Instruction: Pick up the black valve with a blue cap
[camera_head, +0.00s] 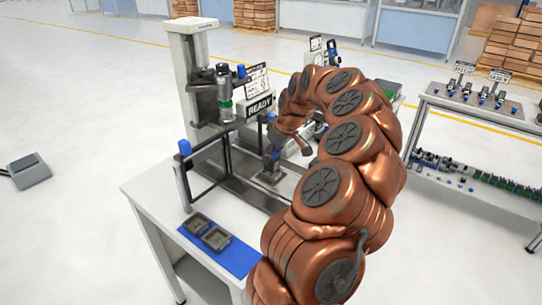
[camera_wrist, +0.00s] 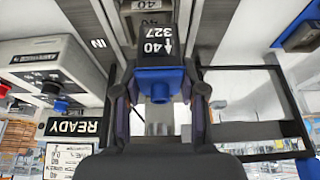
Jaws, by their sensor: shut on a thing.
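The black valve (camera_wrist: 157,48) with a blue cap (camera_wrist: 160,82) is in the middle of the wrist view, between my two fingers. Its black body carries white markings, an arrow and "40 327". My gripper (camera_wrist: 160,105) is shut on the valve at the blue cap. In the head view my gripper (camera_head: 274,148) is at the small metal fixture (camera_head: 270,177) on the white workbench. My arm and gripper partly hide the valve there. I cannot tell whether the valve is seated or lifted.
A dark frame with a blue knob (camera_head: 184,147) is to the left. A blue mat (camera_head: 240,262) with two dark trays lies in front. A shelf (camera_head: 480,118) with several similar valves stands right.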

